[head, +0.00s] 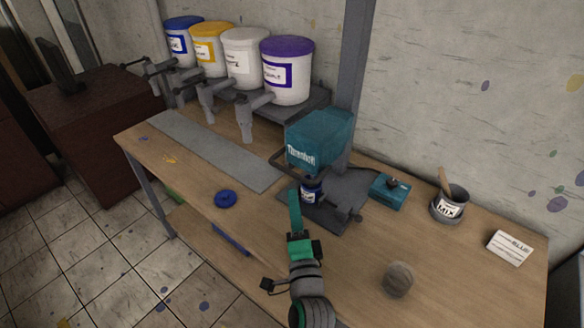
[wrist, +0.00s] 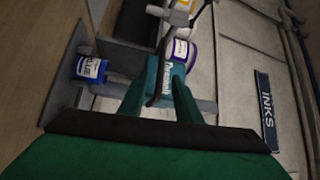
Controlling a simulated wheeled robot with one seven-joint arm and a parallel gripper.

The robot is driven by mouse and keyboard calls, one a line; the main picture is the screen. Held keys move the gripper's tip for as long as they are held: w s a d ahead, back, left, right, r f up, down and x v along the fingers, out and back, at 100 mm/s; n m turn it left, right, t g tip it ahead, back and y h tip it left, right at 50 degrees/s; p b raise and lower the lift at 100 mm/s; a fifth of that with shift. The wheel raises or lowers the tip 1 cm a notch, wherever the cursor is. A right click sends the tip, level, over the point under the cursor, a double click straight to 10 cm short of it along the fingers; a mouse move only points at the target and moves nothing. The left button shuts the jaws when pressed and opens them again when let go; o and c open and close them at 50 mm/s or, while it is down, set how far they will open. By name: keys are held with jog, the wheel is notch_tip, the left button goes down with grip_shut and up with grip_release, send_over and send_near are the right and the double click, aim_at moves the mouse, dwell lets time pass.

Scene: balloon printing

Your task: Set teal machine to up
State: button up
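The teal machine (head: 320,140), labelled "Threnholt", stands on a dark base plate on the wooden table. Its teal head sits above a small blue-labelled jar (head: 311,190), which also shows at the left of the wrist view (wrist: 90,68). A dark bent lever (head: 284,163) loops around the front of the machine's head. My gripper (head: 294,198) is just in front of the lever and jar. In the wrist view, its two teal fingers (wrist: 160,85) are apart, with the machine and the dark lever between them. Whether a finger touches the lever cannot be told.
Four dispensers with blue, yellow, white and purple (head: 288,70) lids line the back left. A teal control box (head: 390,190), a MIX cup (head: 449,205), a card (head: 510,248) and a round grey object (head: 398,280) stand right. A blue ring (head: 226,199) lies left.

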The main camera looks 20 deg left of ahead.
aim_at(289, 172)
jog(key=x, duration=1)
jog(key=shift+a+r, duration=0.1)
jog(key=shift+a, duration=0.05)
jog(key=shift+w+a, duration=0.1)
jog(key=shift+w, duration=0.4)
grip_shut()
